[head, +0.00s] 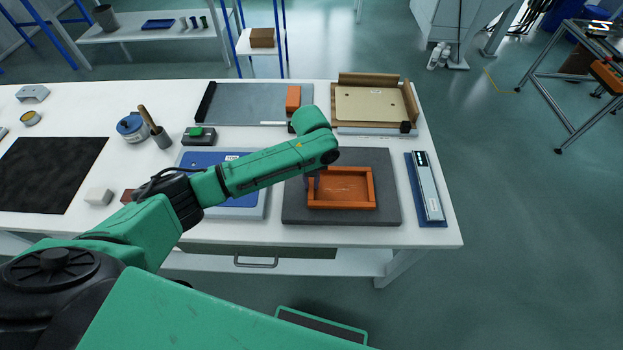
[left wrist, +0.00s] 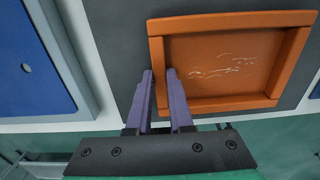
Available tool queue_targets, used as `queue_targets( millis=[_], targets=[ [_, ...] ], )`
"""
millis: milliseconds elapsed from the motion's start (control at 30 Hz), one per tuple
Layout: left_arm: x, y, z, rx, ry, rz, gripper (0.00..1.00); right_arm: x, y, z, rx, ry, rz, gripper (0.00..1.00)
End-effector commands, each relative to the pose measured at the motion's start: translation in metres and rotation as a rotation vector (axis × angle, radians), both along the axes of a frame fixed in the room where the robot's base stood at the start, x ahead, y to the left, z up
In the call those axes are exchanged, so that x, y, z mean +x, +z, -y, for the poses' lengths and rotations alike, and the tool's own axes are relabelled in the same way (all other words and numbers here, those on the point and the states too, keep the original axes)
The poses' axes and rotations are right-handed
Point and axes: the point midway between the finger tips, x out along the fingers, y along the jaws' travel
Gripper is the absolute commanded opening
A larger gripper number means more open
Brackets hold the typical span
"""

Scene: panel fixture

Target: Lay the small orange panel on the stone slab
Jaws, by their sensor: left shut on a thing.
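The small orange panel (head: 342,188), a shallow rimmed rectangle, is over a dark grey square pad (head: 385,215) at the front right of the table. I cannot tell whether it touches the pad. My left gripper (head: 313,182) is at the panel's left rim, partly hidden by my arm in the head view. In the left wrist view its purple fingers (left wrist: 160,80) are shut on the left rim of the panel (left wrist: 225,62). A black, mottled slab that looks like stone (head: 50,175) lies bare at the table's left. My right gripper is not in view.
Between pad and black slab are a blue panel (head: 240,200), a white cube (head: 98,196), a green-topped box (head: 199,135), a blue tin (head: 132,126) and a dark cup with a wooden handle (head: 160,138). A long blue-and-silver bar (head: 427,188) lies right of the pad.

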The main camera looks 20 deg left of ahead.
Motion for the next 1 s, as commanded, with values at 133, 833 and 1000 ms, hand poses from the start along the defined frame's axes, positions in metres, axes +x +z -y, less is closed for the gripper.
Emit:
queue_targets(
  millis=[133, 833, 1000],
  targets=[
    [0.001, 0.0, 0.0, -0.001, 0.0, 0.002, 0.0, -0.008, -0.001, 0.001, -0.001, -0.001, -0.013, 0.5],
    [0.002, 0.032, 0.0, -0.002, 0.0, 0.006, 0.49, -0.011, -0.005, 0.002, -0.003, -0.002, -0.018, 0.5],
    [0.002, 0.079, 0.001, -0.004, 0.0, 0.006, 0.49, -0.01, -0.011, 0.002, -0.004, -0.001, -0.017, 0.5]
  ],
)
